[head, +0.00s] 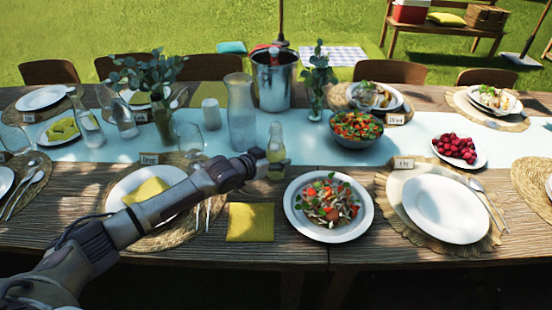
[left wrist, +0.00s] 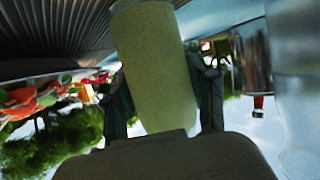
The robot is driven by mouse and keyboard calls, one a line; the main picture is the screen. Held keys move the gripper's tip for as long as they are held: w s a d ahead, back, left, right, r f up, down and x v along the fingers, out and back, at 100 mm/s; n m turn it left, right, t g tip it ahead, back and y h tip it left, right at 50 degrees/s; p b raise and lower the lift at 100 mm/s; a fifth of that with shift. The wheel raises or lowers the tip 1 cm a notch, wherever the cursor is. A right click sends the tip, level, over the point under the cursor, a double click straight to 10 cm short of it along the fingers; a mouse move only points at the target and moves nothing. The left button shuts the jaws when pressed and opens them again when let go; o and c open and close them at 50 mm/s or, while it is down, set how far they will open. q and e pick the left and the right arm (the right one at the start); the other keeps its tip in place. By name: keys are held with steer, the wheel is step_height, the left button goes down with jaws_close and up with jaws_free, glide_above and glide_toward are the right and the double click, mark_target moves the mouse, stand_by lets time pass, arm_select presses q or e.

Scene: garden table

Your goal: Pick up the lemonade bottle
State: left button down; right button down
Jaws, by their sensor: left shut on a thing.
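The lemonade bottle (head: 275,143) is a small clear bottle with pale yellow-green liquid, upright at the middle of the table, on or just above the pale blue runner. My left gripper (head: 271,168) reaches it from the left and is shut on it, partly hiding its lower part. In the left wrist view, which is upside down, the bottle (left wrist: 152,65) fills the space between the two dark fingers of my left gripper (left wrist: 163,98). I cannot tell whether its base touches the table. My right gripper is not in view.
A tall glass carafe (head: 241,115) and a metal ice bucket (head: 273,82) stand close behind the bottle. A salad plate (head: 328,232), a yellow napkin (head: 250,222) and a salad bowl (head: 355,143) are near. A berry plate (head: 459,165) lies to the right.

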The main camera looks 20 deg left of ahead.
arm_select(q)
steer(key=shift+r, duration=0.35)
steer(key=s+d+r, duration=0.3)
steer(key=d+r, duration=0.7)
steer(key=d, duration=0.1)
steer(key=shift+s+r, duration=0.25)
steer(key=shift+s, duration=0.05)
stand_by(0.8)
steer(key=shift+s, duration=0.1)
stand_by(0.8)
